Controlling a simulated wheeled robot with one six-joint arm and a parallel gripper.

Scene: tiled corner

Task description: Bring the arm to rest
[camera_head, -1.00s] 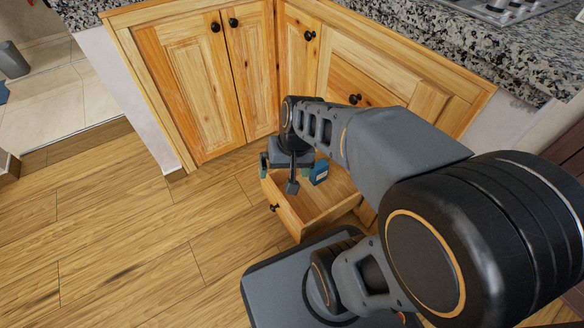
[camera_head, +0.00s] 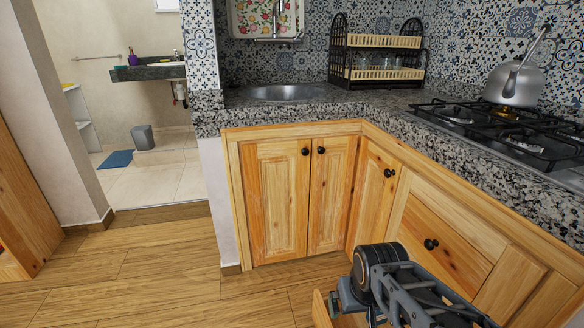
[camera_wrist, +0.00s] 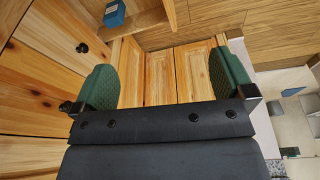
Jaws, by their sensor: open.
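My gripper (camera_wrist: 164,82) is open and empty in the wrist view, with its two green-padded fingers wide apart. In the head view my gripper (camera_head: 350,303) shows at the bottom edge, partly cut off, by the open wooden drawer (camera_head: 320,312). My arm reaches it from the lower right corner. In the wrist view a small blue box (camera_wrist: 115,14) lies in the drawer (camera_wrist: 150,19), apart from the fingers. The head view does not show the box.
Wooden cabinets (camera_head: 275,200) stand close behind and to the right of the arm. A granite counter (camera_head: 330,108) runs above them, with a stove (camera_head: 500,128) and kettle (camera_head: 517,82) at the right. The wooden floor (camera_head: 150,270) at left is clear.

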